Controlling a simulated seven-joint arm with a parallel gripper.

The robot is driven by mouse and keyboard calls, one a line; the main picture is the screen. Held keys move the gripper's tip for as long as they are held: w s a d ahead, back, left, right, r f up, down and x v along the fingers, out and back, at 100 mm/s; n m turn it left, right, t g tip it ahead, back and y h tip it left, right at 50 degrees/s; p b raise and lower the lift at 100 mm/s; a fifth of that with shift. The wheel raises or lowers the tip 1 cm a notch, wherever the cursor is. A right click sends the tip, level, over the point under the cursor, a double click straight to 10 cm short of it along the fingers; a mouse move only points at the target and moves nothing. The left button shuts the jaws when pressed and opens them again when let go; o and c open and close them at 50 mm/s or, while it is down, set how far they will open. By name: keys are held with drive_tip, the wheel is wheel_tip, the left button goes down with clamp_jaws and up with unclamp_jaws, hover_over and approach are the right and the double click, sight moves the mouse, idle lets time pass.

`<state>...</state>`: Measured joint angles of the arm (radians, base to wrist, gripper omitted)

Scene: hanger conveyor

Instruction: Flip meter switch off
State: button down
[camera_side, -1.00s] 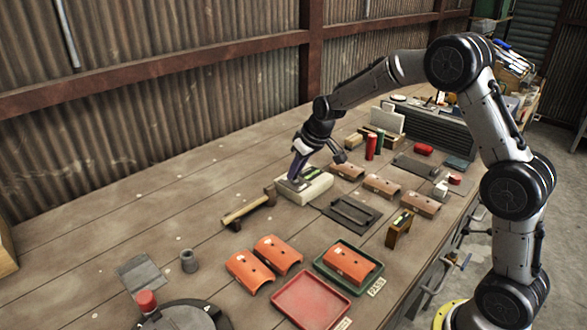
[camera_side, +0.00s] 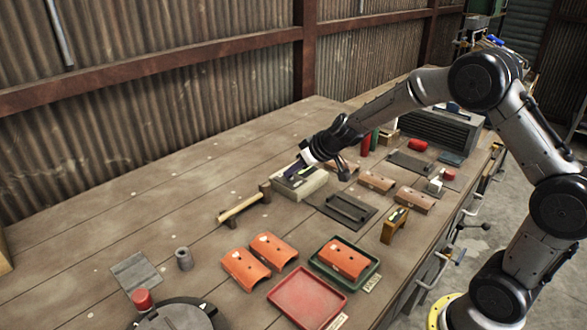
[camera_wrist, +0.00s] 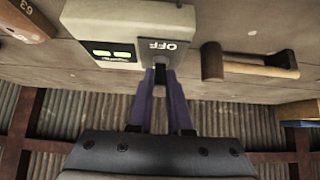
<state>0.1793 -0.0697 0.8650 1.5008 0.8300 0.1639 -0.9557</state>
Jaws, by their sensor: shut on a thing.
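The meter (camera_side: 312,186) is a pale box with a dark top plate, standing on the bench in the middle of the side view. In the wrist view the meter (camera_wrist: 105,22) shows two lit green displays and a grey plate marked OFF. The lever's base is partly hidden by the fingers.
A hammer (camera_side: 242,203) lies just left of the meter, and a dark handled plate (camera_side: 347,209) lies to its right. Orange curved covers (camera_side: 245,269), a green tray (camera_side: 372,277) and a red tray (camera_side: 300,304) are nearer.

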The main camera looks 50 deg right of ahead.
idle(0.6)
drive_tip(key=c, duration=0.8)
unclamp_jaws()
drive_tip(key=shift+c, duration=0.2)
drive_tip(key=v, duration=1.4)
